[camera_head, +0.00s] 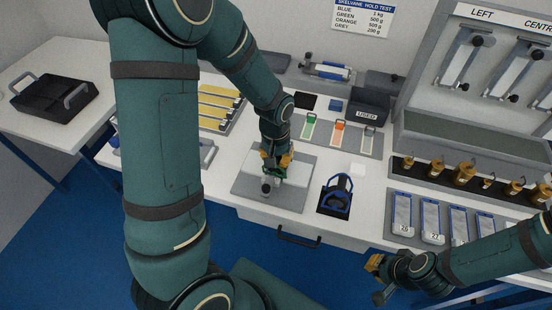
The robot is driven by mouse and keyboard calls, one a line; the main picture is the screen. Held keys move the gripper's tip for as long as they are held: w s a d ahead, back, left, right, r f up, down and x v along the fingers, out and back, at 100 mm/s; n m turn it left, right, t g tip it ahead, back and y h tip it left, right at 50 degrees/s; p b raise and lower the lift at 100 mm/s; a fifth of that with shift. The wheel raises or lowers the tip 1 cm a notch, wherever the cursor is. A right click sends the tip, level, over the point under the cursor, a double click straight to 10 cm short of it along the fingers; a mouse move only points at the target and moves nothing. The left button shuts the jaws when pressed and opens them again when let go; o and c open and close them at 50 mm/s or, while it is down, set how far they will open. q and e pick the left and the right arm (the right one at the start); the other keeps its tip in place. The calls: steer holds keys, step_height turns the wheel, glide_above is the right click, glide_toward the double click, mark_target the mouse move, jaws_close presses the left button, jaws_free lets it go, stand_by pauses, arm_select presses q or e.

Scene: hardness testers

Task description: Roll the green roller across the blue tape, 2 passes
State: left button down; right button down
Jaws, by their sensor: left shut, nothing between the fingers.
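My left gripper (276,160) is low over the grey plate (250,195) in the middle of the bench. Its yellow-tipped fingers are shut, with nothing held between them. A small green part (281,172), perhaps of the green roller, shows right at the fingertips, with a grey knob in front of it. The gripper hides most of it, and I cannot tell whether they touch. I cannot make out blue tape on the plate. My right gripper (377,280) is off the bench's front edge at lower right; its finger opening is unclear.
A blue-framed tool (337,194) stands on a black mat right of the plate. Green, orange and grey handled pieces (339,135) lie behind. Brass weights (463,173) and numbered panels (432,219) fill the right. A black tray (52,95) sits on the left table.

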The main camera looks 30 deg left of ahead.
arm_select(q)
steer(key=shift+d, duration=0.25)
stand_by(0.5)
steer(key=shift+h, duration=0.4)
steer(key=shift+w+d, duration=0.15)
steer(key=shift+d, duration=0.05)
stand_by(0.6)
steer(key=shift+h+b, duration=0.3)
steer(key=shift+d+r, duration=0.1)
stand_by(1.0)
steer(key=shift+w+t+h, duration=0.1)
steer(key=shift+t+h, duration=0.2)
stand_by(0.4)
stand_by(0.5)
stand_by(0.6)
steer(key=shift+a, duration=0.4)
stand_by(0.5)
